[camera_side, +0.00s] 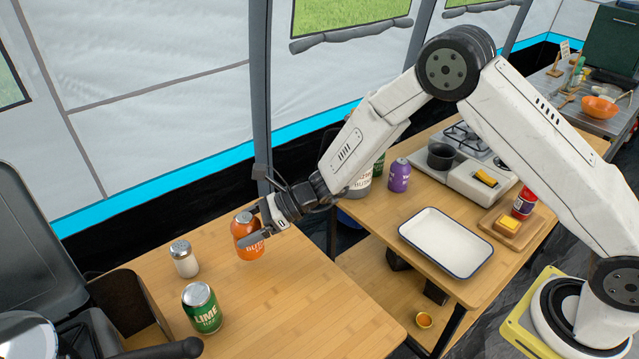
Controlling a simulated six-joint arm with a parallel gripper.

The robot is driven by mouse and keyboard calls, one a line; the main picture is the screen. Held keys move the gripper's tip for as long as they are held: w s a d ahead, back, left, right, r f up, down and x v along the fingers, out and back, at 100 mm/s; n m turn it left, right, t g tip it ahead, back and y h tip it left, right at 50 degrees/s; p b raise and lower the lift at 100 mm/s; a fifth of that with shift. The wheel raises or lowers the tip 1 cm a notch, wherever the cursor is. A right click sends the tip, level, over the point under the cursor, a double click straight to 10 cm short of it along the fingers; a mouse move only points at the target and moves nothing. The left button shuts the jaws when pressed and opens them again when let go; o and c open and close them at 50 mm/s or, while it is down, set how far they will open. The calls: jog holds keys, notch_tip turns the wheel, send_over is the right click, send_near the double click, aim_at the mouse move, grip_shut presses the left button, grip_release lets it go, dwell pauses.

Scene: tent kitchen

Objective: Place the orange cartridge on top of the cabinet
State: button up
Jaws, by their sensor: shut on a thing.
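The orange cartridge (247,238) is upright near the far end of the left wooden top. My gripper (259,224) reaches in from the right and is shut on its upper part, with the fingers covering some of its label. I cannot tell whether the cartridge's base touches the wood. No unit is clearly marked as the cabinet; the left wooden top (290,300) may be its top, and its front is out of view.
A salt shaker (185,262) and a green lime can (202,309) stand left of the cartridge. A purple can (399,175), a white tray (446,243) and a stove (470,165) are on the right table. The left top's right part is clear.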

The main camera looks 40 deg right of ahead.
jog(key=shift+w+f, duration=0.1)
jog(key=shift+w, duration=0.05)
jog(key=shift+w+a+f, duration=0.15)
jog(key=shift+w+f, duration=0.05)
jog(key=shift+f, duration=1.6)
jog(key=shift+f, duration=0.15)
jog(key=o, duration=1.2)
jog(key=shift+s+d+r, duration=0.2)
jog(key=shift+d+r, duration=0.15)
jog(key=shift+d, duration=0.2)
jog(key=v, duration=1)
jog(key=shift+s+d, duration=0.25)
jog(key=shift+d, duration=0.1)
